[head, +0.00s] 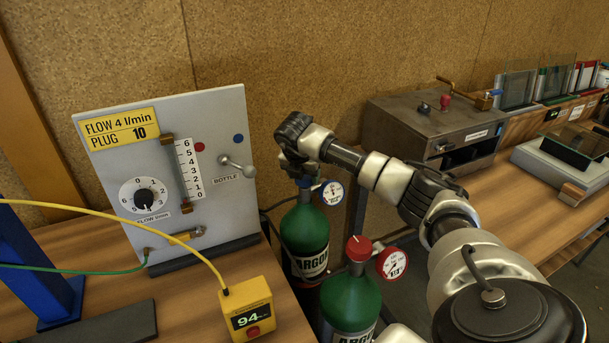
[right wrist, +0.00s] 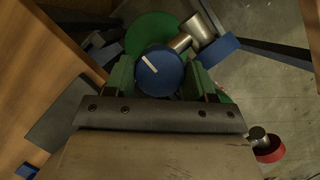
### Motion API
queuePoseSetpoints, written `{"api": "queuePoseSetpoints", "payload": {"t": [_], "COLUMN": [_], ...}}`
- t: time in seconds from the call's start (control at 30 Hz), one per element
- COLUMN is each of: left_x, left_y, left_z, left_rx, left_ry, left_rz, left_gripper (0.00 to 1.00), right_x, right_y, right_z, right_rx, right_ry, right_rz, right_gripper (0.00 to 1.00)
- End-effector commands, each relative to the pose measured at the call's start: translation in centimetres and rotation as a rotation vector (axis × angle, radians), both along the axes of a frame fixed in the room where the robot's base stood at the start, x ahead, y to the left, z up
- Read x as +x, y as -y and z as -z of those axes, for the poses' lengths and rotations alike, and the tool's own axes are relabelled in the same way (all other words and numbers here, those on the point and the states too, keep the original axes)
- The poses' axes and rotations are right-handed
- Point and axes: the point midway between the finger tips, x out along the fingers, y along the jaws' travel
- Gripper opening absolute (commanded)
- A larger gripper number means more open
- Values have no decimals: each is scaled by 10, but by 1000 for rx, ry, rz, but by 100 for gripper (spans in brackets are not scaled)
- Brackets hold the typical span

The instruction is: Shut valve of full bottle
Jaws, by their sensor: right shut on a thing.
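Two green argon bottles stand beside the bench. The rear bottle (head: 304,232) has a blue-rimmed gauge (head: 331,192). The front bottle (head: 350,303) has a red valve knob (head: 358,248) and a red-rimmed gauge (head: 392,263). I cannot read either needle surely. My right gripper (head: 303,168) points down over the rear bottle's top. In the right wrist view, its green-padded fingers are shut on the blue valve knob (right wrist: 160,73), which has a white mark. In the head view the gripper mostly hides this knob. My left gripper is out of view.
A grey panel (head: 110,190) with a flow scale, dial and bottle lever (head: 238,166) stands on the bench at left. A yellow meter (head: 247,310) reads 94. The red knob also shows in the right wrist view (right wrist: 268,152), apart from my gripper.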

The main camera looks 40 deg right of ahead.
Motion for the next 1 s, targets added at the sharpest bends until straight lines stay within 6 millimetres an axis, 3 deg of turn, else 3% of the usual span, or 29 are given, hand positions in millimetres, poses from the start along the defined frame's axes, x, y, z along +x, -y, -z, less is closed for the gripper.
{"api": "queuePoseSetpoints", "payload": {"t": [0.5,0.53,0.67,1.0], "left_x": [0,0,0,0], "left_y": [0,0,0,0], "left_z": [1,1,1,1], "left_rx": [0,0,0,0], "left_ry": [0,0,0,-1], "left_rz": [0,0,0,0], "left_gripper": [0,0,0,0], "right_x": [0,0,0,0], "right_y": [0,0,0,-1], "right_z": [-1,-1,-1,-2], "right_rx": [0,0,1,1], "right_ry": [3,3,2,2], "right_rz": [22,22,21,20], "right_gripper": [31,56,76,79]}}
